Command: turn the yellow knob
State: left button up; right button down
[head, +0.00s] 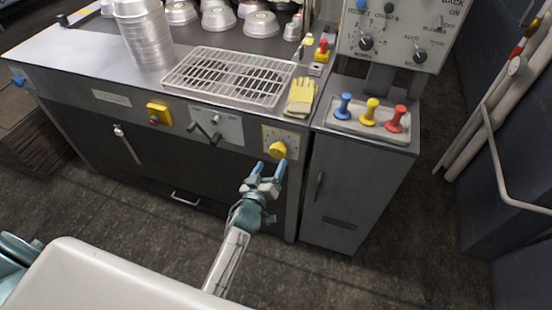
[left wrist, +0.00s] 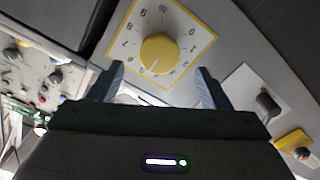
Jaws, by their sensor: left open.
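The yellow knob (head: 278,150) sits on a white dial plate with a yellow border (left wrist: 193,22) on the front of the metal counter. In the left wrist view the knob (left wrist: 159,54) is round, with printed numbers around it and a small white mark near its lower edge. My left gripper (head: 269,171) is open, just below and in front of the knob. In the left wrist view its two blue-grey fingers (left wrist: 161,84) stand apart on either side of the knob's lower part. I see no contact with it. My right gripper is not in view.
Beside the dial is a panel with a dark lever (head: 206,132) and a yellow box with a red button (head: 158,114). Yellow gloves (head: 301,96) lie on the counter edge above the knob. Blue, yellow and red handles (head: 369,112) stand on the cabinet to the right.

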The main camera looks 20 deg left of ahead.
aim_at(276, 154)
pick_arm(q)
jog(key=w, duration=0.4)
jog(key=shift+d+b, duration=0.15)
jog(key=shift+b, duration=0.15)
jog(key=shift+w, duration=0.4)
jog(key=c, duration=1)
jog(key=shift+o, duration=0.2)
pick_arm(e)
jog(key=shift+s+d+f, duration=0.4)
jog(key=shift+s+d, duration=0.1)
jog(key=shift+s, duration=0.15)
